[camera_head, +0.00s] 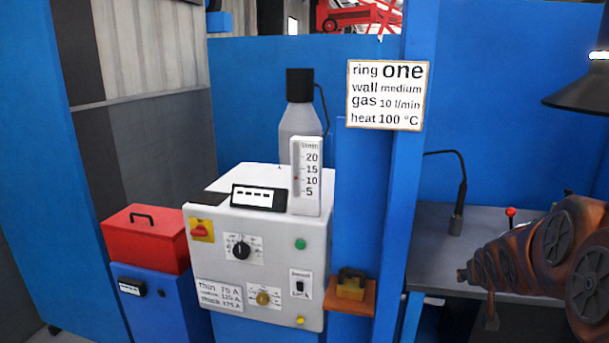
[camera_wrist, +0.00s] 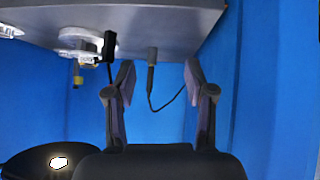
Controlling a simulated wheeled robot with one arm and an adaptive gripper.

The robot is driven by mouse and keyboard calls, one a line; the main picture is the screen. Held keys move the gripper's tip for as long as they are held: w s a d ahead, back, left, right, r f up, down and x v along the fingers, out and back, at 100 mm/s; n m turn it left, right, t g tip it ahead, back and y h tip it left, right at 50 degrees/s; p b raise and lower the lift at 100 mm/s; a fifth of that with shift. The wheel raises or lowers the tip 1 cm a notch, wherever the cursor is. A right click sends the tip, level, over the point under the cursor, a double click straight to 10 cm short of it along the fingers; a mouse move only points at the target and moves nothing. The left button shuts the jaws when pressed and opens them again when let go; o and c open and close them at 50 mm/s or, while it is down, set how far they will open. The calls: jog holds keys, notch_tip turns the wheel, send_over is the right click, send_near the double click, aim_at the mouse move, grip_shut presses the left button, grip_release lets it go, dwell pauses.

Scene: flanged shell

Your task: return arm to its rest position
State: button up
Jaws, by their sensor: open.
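My arm (camera_head: 540,258) shows at the right edge of the head view, folded over the grey bench. Its orange-brown joints are in view, but I cannot make out my gripper there. In the wrist view my gripper (camera_wrist: 160,80) is open, with its two dark fingers spread apart and nothing between them. Behind the fingers are a blue wall and a thin black cable. The cable runs to a small dark holder (camera_wrist: 152,58) at the bench edge.
The grey bench (camera_head: 432,222) stands right of a blue post, with a black lamp (camera_head: 580,95) above. A white control cabinet (camera_head: 262,262) with knobs, a red box (camera_head: 146,240) and a sign (camera_head: 388,95) are left of it. The wrist view shows a round fixture (camera_wrist: 88,42).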

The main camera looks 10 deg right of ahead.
jog(key=s+a+n+g+y+p, duration=0.2)
jog(key=s+a+g, duration=0.3)
jog(key=s+a, duration=0.8)
jog(key=s+a+n+g+y+p, duration=0.1)
jog(key=s+a+g, duration=0.4)
jog(key=s+a, duration=0.8)
jog(key=s+y+p, duration=0.1)
jog(key=s+p, duration=0.1)
jog(key=s, duration=0.5)
jog(key=shift+s+a+r+n+y, duration=0.15)
jog(key=shift+a+r+n+y, duration=0.15)
jog(key=shift+n, duration=0.1)
